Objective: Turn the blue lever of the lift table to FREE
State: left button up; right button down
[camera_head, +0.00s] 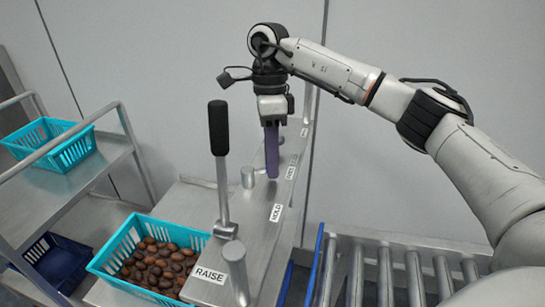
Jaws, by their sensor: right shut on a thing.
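The blue lever (271,155), violet-blue in this light, stands roughly upright at the far part of the lift table's metal panel (262,238). My right gripper (272,118) points down and is shut on the upper end of this lever. The jaws hide the lever's top. Labels run along the panel: RAISE (209,274) at the near end, HOLD (276,212) in the middle, and smaller ones farther back, too small to read surely. The lever is beside these far labels. My left gripper is not in view.
A black-gripped metal lever (219,130) stands upright left of my gripper. A turquoise crate of dates (118,248) sits at the panel's left. A cart (75,190) with an empty turquoise basket (66,153) stands at left. A roller conveyor (385,275) lies at lower right.

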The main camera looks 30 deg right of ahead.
jog(key=shift+w+n+h+p, duration=0.2)
jog(key=shift+w+n, duration=0.35)
jog(key=shift+n, duration=0.55)
jog(key=shift+w+n+h+p, duration=0.2)
jog(key=shift+w+n, duration=0.3)
jog(key=shift+n, duration=0.6)
jog(key=shift+d+r, duration=0.1)
jog(key=c, duration=1.5)
grip_release()
jog(key=shift+c, duration=0.2)
notch_tip(320, 180, up, 10)
jog(key=w, duration=0.2)
